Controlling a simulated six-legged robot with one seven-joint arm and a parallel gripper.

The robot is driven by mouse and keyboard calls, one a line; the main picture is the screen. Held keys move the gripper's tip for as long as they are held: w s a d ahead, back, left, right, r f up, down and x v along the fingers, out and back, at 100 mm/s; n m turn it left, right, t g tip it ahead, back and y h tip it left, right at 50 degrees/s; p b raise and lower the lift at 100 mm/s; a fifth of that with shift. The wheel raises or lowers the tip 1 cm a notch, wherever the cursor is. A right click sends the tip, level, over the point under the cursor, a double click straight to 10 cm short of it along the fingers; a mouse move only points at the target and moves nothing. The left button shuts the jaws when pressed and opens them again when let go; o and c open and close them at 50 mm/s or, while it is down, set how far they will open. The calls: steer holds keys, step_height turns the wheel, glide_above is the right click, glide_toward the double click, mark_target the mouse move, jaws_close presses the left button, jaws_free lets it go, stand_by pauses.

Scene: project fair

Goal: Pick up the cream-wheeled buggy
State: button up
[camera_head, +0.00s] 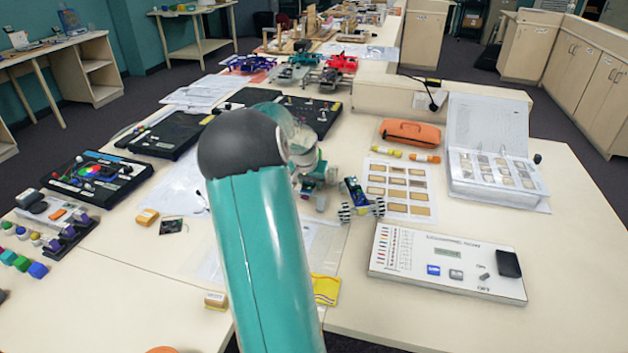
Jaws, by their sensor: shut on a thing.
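The cream-wheeled buggy (355,195) shows just right of the end of my arm. It is small, with a dark blue and green body and pale, ribbed wheels, and it looks tilted. My gripper (321,190) is at the buggy's left side, partly hidden behind my teal arm. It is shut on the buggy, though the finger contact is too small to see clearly. I cannot tell whether the wheels touch the table.
A sheet of sample cards (398,188) lies right of the buggy, and a white instrument panel (448,262) is at the front right. An orange case (410,133) and an open binder (493,150) stand behind. More vehicles (340,64) are farther back. Black control boards (97,176) lie left.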

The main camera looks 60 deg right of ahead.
steer(key=shift+r, duration=0.1)
steer(key=shift+r, duration=0.5)
step_height(320, 180, up, 2)
steer(key=w+d+r, duration=0.4)
steer(key=w+r, duration=0.6)
steer(key=w, duration=0.3)
